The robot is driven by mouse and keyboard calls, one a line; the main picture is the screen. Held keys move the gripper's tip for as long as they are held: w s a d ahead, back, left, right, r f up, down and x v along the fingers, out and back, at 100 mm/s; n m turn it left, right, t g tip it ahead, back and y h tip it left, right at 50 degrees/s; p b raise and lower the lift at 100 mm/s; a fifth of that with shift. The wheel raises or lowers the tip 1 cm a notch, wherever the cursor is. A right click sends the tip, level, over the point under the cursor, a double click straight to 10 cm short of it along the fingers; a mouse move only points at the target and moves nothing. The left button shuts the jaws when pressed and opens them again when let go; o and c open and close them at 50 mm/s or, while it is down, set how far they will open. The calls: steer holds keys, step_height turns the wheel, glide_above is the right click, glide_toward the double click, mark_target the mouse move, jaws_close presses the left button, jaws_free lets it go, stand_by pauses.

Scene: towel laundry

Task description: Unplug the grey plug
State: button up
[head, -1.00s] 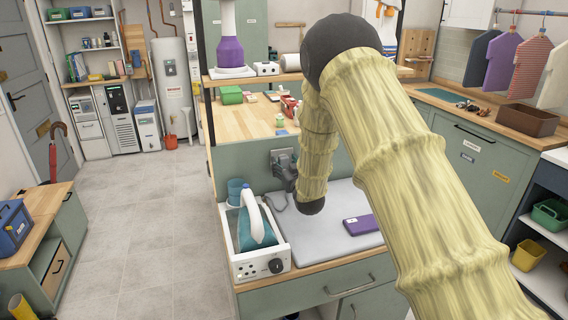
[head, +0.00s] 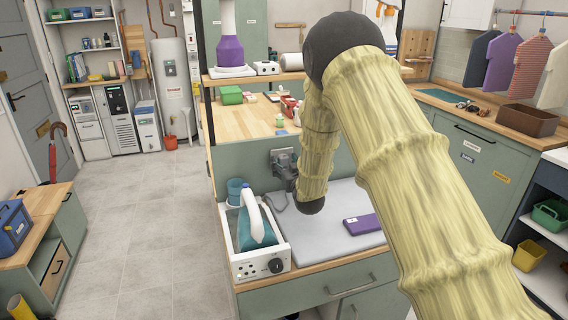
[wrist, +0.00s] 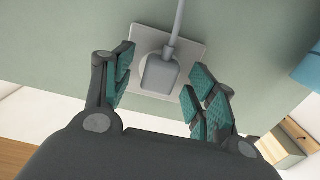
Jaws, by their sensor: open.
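The grey plug (wrist: 160,73) sits in a pale square wall socket (wrist: 197,54), with its grey cord (wrist: 178,22) running up out of the wrist view. My gripper (wrist: 154,88) is open, with one teal-padded finger on each side of the plug. A gap shows between the plug and the pads on both sides. In the head view my gripper (head: 283,167) is a small dark shape at the socket on the green panel, and it hides most of the plug there.
Below the socket, a teal iron (head: 253,226) stands in a white station (head: 262,264) beside a blue cup (head: 236,190). A purple phone (head: 362,224) lies on the grey mat (head: 335,246). The wooden counter (head: 238,122) behind the panel holds small items.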

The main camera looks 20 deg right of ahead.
stand_by(0.3)
jaws_close()
steer(key=shift+s, duration=0.1)
steer(key=shift+s, duration=0.65)
steer(key=shift+s, duration=0.1)
steer(key=shift+s+d, duration=0.1)
steer(key=shift+s, duration=2.05)
jaws_free()
